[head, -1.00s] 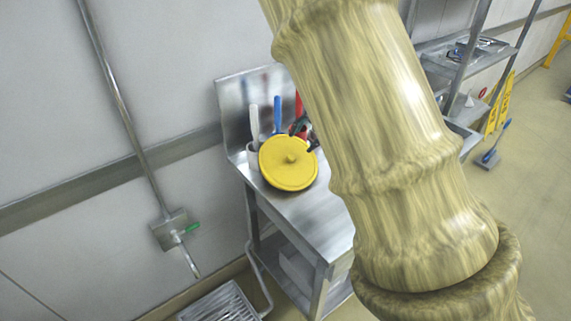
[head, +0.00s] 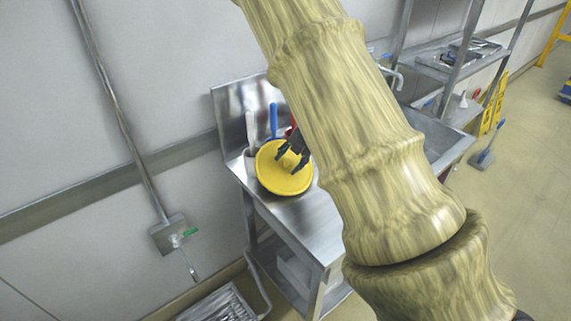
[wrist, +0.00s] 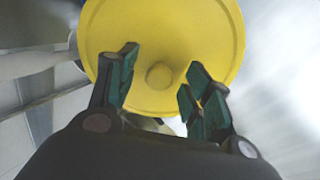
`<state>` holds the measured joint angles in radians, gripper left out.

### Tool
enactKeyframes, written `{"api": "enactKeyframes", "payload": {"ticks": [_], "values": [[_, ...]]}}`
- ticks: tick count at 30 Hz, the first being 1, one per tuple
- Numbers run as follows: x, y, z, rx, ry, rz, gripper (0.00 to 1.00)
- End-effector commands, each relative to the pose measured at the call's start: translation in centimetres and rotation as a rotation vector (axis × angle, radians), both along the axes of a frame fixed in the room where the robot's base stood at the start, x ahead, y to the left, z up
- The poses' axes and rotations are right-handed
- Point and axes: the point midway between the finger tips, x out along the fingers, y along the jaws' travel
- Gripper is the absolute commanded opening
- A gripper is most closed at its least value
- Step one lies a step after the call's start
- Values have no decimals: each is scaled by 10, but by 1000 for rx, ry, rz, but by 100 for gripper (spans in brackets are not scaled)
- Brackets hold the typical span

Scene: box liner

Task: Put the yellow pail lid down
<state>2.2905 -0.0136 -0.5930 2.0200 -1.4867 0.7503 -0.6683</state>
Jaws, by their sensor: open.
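The yellow pail lid (head: 285,177) is a round disc with a small knob at its centre. In the head view it is at the back end of the steel table (head: 310,223), tilted against the utensil container. My gripper (head: 293,157) is at the lid's face, its dark fingers by the knob. In the wrist view the lid (wrist: 163,30) fills the top middle. My gripper (wrist: 160,78) is open there, with its green-padded fingers on either side of the knob and apart from it. My arm hides part of the table.
A white-handled tool (head: 251,128) and a blue-handled tool (head: 273,118) stand in a container (head: 249,160) behind the lid. A steel backsplash (head: 228,108) rises behind them. A sink (head: 445,142) is to the right. The table front is bare.

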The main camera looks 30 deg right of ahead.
Motion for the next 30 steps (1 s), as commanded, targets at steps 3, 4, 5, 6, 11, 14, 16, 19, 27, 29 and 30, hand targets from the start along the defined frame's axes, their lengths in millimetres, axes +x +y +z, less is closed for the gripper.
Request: {"api": "enactKeyframes", "payload": {"ticks": [3,4,5,6,11,14,16,19,27,29,30], "values": [[3,1,-7,1,1,0,50],[4,2,-8,0,0,-1,50],[4,2,-9,0,0,-1,50],[4,2,-10,0,0,-1,50],[5,2,-10,0,0,-1,50],[4,2,-10,0,0,-1,41],[4,2,-10,0,0,-1,28],[4,2,-10,0,0,-1,10],[4,2,-10,0,0,-1,0],[4,2,-10,0,0,-1,0],[4,2,-10,0,0,0,0]]}}
